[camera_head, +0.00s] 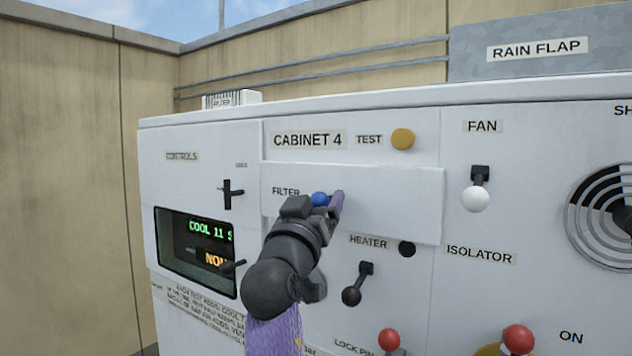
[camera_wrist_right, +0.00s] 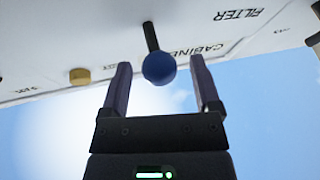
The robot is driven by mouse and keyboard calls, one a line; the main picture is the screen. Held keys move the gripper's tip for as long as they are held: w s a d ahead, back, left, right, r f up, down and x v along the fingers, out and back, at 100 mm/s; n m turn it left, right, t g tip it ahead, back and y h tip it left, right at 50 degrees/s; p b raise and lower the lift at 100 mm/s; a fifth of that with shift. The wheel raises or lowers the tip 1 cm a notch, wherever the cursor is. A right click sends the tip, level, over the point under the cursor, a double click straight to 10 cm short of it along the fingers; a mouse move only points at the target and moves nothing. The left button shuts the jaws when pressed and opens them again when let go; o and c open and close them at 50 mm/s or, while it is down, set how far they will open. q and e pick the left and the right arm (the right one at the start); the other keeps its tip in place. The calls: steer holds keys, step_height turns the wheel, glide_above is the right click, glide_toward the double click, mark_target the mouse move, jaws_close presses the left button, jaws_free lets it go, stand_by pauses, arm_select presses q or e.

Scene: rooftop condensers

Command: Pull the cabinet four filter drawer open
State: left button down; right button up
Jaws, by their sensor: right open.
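The cabinet 4 filter drawer (camera_head: 395,198) is a wide white panel marked FILTER under the CABINET 4 label. In the right wrist view the knob (camera_wrist_right: 159,68) sits on a dark stem between the two fingers of my open right gripper (camera_wrist_right: 160,78). Gaps show on both sides, so the fingers do not grip it. My left gripper is in neither view.
A heater lever (camera_head: 357,284) sits just right of my right arm. A fan lever (camera_head: 476,190), a yellow test button (camera_head: 402,139) and red knobs (camera_head: 518,339) stick out farther right. A display (camera_head: 195,250) and small black levers are at left.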

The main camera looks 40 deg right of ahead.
steer(key=shift+w+d+r, duration=0.25)
steer(key=shift+d, duration=0.3)
jaws_close()
stand_by(1.0)
